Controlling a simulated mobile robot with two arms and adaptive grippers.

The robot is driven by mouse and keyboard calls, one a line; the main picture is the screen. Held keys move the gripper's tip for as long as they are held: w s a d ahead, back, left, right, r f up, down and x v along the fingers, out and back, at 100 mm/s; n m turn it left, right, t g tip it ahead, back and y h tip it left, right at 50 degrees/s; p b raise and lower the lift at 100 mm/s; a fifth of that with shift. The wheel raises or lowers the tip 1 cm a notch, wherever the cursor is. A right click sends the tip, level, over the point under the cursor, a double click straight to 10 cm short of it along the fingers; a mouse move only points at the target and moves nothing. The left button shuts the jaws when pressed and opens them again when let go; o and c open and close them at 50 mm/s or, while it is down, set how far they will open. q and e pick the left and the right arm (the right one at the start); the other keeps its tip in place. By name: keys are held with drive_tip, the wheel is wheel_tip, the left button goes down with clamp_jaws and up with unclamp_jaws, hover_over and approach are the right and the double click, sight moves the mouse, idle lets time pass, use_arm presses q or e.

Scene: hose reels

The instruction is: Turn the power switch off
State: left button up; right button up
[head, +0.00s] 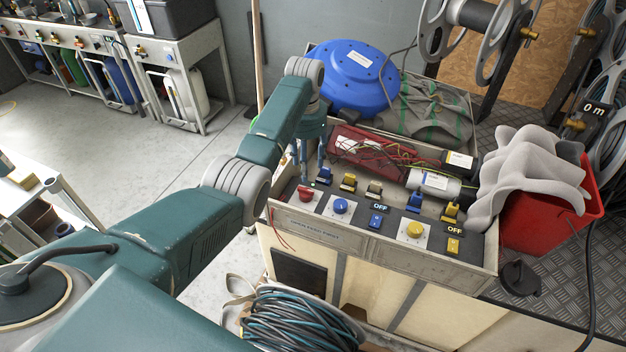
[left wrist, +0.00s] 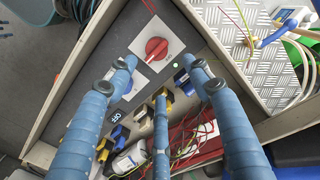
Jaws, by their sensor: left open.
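The control panel (head: 392,240) on the bench carries a red knob (head: 306,194), a blue knob (head: 340,206) and a yellow knob (head: 414,230). Behind them stands a row of blue, yellow and beige switches (head: 374,189). No readable label tells which is the power switch. My left gripper (head: 312,180) is open and empty above the panel's left end, near the red knob. In the left wrist view, the red knob (left wrist: 156,47) shows between and beyond the spread fingers. My right gripper is not in view.
A tray behind the panel holds a red box (head: 365,147), loose wires and a white cylinder (head: 433,184). A blue reel (head: 353,78) stands behind. A red bucket (head: 548,218) with a grey cloth stands at the right. A coiled hose (head: 300,318) lies below the front.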

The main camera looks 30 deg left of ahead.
sight(306, 188)
use_arm(q)
drive_tip(key=f, duration=0.4)
drive_tip(key=s+f, duration=0.1)
drive_tip(key=f, duration=0.2)
drive_tip(key=shift+w+f+b, duration=0.2)
drive_tip(key=shift+f+b, duration=0.2)
drive_tip(key=shift+f, duration=1.15)
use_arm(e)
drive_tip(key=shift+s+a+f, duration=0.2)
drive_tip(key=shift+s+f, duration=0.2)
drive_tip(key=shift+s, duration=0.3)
